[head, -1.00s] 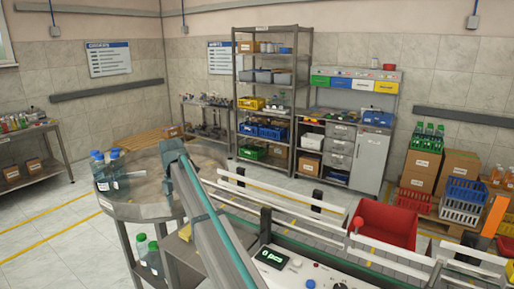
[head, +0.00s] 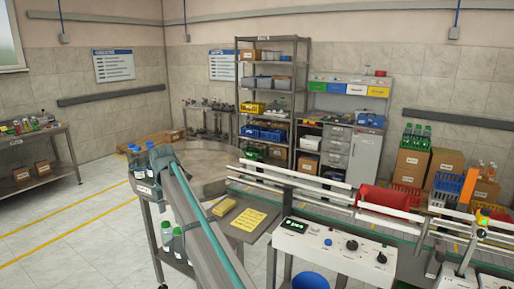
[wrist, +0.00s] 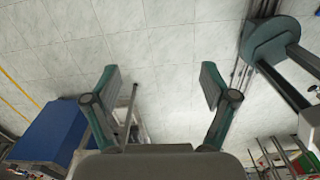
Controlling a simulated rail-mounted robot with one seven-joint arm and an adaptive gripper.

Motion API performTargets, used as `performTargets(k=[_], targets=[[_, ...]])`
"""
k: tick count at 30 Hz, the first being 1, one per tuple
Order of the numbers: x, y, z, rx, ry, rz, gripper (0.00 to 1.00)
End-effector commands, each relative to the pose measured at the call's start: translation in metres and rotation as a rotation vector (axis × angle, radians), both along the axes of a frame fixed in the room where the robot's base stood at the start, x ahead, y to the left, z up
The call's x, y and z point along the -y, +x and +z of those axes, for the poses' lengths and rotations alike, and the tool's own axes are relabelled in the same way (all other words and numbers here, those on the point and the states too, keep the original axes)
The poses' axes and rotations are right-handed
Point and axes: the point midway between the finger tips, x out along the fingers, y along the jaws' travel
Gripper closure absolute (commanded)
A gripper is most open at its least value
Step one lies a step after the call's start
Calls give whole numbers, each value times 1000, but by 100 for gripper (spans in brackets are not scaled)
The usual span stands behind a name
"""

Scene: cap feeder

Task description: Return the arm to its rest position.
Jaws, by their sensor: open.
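In the wrist view my gripper (wrist: 160,86) is open. Its two dark teal and grey fingers stand wide apart with nothing between them. Pale tiles fill the space behind and between the fingers.
In the head view a control panel (head: 322,250) stands beside the conveyor, with a blue bin (head: 309,281) below. A red bin (head: 375,199) is behind the rails. Blue-capped bottles (head: 137,160) stand by the round table (head: 213,158). The floor (head: 90,235) at left is clear.

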Motion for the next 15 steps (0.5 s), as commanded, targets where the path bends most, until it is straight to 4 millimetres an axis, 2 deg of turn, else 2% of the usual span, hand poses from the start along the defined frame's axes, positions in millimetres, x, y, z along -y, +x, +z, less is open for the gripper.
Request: performTargets(k=[6, 11, 14, 15], targets=[[-3, 6, -1, 34, 28, -202, 16], [-1, 2, -5, 62, 63, -379, 16], [4, -5, -23, 70, 83, -517, 16], [9, -9, -36, 72, 89, -583, 16]])
